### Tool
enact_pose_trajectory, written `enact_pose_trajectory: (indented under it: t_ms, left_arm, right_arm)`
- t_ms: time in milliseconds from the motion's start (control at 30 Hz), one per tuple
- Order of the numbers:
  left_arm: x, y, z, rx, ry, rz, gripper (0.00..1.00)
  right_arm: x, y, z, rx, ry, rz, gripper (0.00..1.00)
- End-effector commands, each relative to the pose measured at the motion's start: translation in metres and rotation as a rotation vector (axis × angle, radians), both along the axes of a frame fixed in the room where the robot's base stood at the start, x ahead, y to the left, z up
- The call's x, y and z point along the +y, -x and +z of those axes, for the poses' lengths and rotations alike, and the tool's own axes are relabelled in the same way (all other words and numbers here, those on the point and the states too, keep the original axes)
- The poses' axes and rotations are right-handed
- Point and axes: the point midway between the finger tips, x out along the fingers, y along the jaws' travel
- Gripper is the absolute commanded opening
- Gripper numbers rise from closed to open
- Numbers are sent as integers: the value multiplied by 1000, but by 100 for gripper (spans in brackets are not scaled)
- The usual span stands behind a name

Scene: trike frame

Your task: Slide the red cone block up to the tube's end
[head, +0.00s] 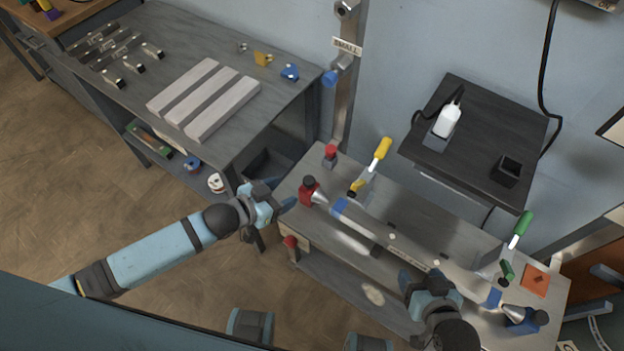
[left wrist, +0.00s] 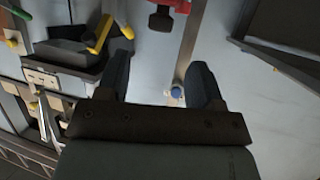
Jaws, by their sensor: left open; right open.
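The red cone block (head: 308,190) sits at the left end of the grey bench in the head view, with a dark knob on top. Its silver cone (head: 320,198) points at the blue-banded left end of the tube (head: 340,207); a small gap seems to separate them. My left gripper (head: 282,195) is open and empty, just left of the red block and apart from it. In the left wrist view its spread fingers (left wrist: 160,80) hold nothing. My right gripper (head: 424,277) is open over the front of the bench, near the tube's right half.
A blue cone block (head: 523,320) stands at the tube's right end. Clamps with a yellow handle (head: 380,149) and a green handle (head: 520,230) rise behind the tube. A dark side table (head: 152,80) with pale bars stands at left. A black shelf (head: 480,135) is behind.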

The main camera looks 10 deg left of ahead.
Motion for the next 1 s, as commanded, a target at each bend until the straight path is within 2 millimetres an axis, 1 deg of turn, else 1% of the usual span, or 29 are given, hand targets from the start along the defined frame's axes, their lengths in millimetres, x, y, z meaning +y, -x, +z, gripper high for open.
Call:
enact_pose_trajectory:
  t_ms: [33,200,400,600,900,967,1000]
  left_arm:
    - [-7,-10,-5,-2,1,0,60]
    - [-28,-37,-19,-2,1,0,60]
    - [-47,-61,-32,-1,1,0,60]
    - [-55,-71,-38,0,0,0,60]
    - [-56,-72,-38,0,0,0,60]
    - [-56,-72,-38,0,0,0,47]
    - [-56,-72,-38,0,0,0,37]
  right_arm:
    - [0,1,-2,1,0,0,68]
    - [-1,-2,-2,-8,4,1,68]
    - [-5,-7,0,-26,15,6,68]
    - [-8,-9,-1,-30,23,9,68]
    - [-6,-9,-1,-28,18,7,68]
    - [-5,-8,-1,-27,17,6,68]
    - [-5,-8,-1,-26,15,6,68]
